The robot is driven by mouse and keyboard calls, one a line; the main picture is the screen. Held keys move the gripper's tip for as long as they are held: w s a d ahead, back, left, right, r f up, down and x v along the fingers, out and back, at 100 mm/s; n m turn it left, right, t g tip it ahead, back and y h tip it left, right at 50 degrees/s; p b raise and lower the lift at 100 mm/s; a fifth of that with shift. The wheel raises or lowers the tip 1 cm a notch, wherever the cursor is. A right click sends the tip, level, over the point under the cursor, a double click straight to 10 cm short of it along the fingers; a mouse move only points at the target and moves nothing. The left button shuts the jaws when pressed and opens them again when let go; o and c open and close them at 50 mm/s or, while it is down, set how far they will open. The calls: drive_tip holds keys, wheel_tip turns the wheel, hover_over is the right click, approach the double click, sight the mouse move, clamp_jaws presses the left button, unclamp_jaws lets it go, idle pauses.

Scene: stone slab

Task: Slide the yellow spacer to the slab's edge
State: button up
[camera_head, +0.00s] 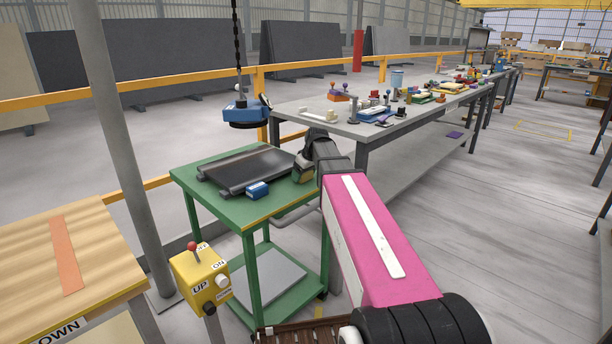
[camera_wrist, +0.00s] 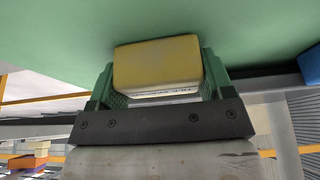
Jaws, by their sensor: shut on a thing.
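The yellow spacer (camera_wrist: 157,62) is a small block with a pale side face, seen in the wrist view between the green fingers of my gripper (camera_wrist: 158,75). The fingers are shut on it from both sides. It is against or just off the green cart top (camera_wrist: 50,35); I cannot tell which. In the head view my gripper (camera_head: 303,172) is at the right end of the dark slab (camera_head: 240,166), over the green cart (camera_head: 195,184). The spacer is hard to make out there. A gap between gripper and slab is not clear.
A blue block (camera_head: 257,189) sits by the slab's front edge; blue also shows in the wrist view (camera_wrist: 311,66). A blue lifting device (camera_head: 246,112) hangs behind the cart. A grey bench (camera_head: 345,127) with many small items stands behind right. A yellow control box (camera_head: 199,275) stands front left.

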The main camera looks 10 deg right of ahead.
drive_tip(key=shift+w+a, duration=0.5)
drive_tip(key=shift+w, duration=0.15)
drive_tip(key=shift+w+a, duration=0.45)
drive_tip(key=shift+w, duration=0.2)
drive_tip(key=o, duration=0.9)
drive_tip(key=shift+o, duration=0.2)
